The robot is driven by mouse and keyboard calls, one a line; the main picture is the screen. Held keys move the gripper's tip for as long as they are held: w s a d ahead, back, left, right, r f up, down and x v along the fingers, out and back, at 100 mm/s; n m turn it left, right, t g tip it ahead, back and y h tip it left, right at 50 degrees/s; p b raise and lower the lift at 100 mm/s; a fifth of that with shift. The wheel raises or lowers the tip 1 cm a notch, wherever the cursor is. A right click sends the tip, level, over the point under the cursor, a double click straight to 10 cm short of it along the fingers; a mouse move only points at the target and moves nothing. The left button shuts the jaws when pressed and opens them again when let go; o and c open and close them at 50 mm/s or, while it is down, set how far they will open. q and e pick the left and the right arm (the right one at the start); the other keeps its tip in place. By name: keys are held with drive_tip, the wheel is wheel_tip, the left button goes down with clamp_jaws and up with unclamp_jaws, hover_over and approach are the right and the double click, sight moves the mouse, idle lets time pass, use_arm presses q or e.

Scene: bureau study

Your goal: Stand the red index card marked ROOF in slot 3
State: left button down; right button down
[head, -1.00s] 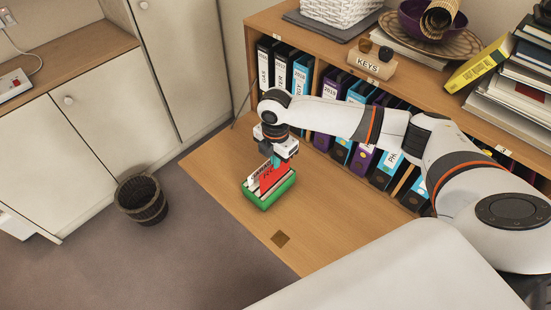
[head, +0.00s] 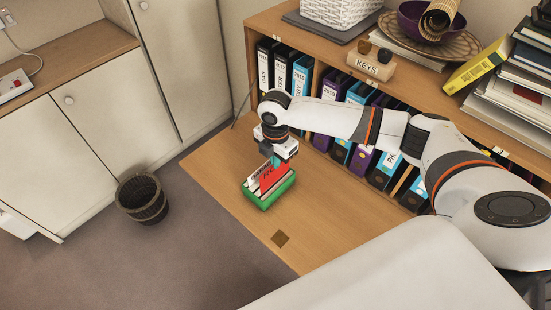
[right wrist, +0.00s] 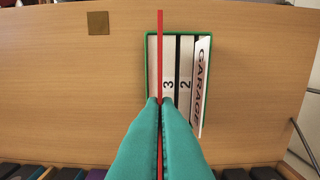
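The red card (head: 268,174) is held upright by my right gripper (head: 279,159), at the green box (head: 266,202). In the right wrist view my right gripper's teal fingers (right wrist: 161,103) are shut on the red card (right wrist: 160,55), seen edge-on as a thin strip. The card lines up just left of the label for slot 3 (right wrist: 168,80), over the green box (right wrist: 148,45). I cannot tell how deep its lower edge sits. The label 2 is to the right, and a white GARAGE card (right wrist: 201,75) leans at the box's right side. My left gripper is not in view.
The box stands on a wooden surface (head: 225,160) with a small dark square (head: 280,239) on it. A shelf of binders (head: 300,75) runs behind my right arm. A wicker basket (head: 142,198) stands on the floor at left.

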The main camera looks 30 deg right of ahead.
drive_tip(key=shift+p, duration=0.5)
drive_tip(key=shift+f, duration=0.55)
idle(1.0)
drive_tip(key=shift+f+b, duration=1.1)
drive_tip(key=shift+f, duration=1.3)
idle(1.3)
drive_tip(key=c, duration=2.1)
unclamp_jaws()
drive_tip(key=o, duration=0.4)
drive_tip(key=o, duration=0.6)
drive_tip(key=shift+c, duration=0.2)
drive_tip(key=shift+r, duration=0.1)
